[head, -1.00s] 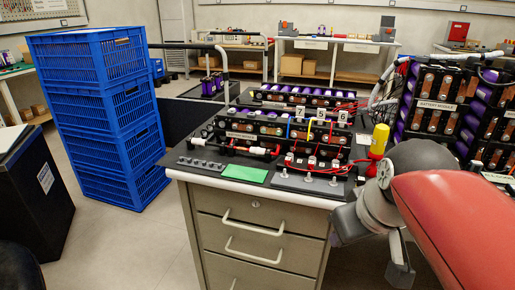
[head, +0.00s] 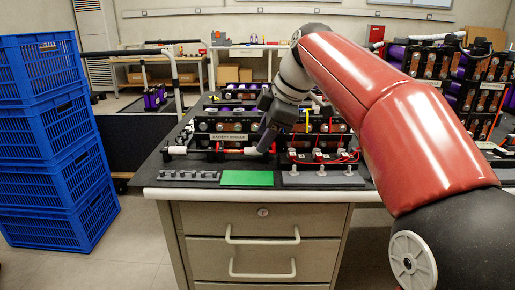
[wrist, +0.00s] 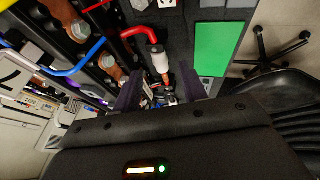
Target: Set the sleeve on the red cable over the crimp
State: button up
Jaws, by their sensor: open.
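A red cable (wrist: 133,33) bends in from the top of the wrist view to a grey metal crimp (wrist: 155,48). A white sleeve (wrist: 162,65) lies in line just below the crimp. My gripper (wrist: 160,84) is open, its two dark fingers on either side of the line below the sleeve; I see no contact. In the head view, my gripper (head: 266,147) points down in front of the battery module (head: 235,127), beside a white sleeve (head: 250,151). My fingers partly hide the cable there.
A green mat (head: 247,178) lies at the bench's front, between a grey holder (head: 190,175) and a dark block with several pegs (head: 322,176). Blue crates (head: 45,140) stand at left.

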aim_at(254, 152)
jog(key=shift+x, duration=1.85)
grip_shut()
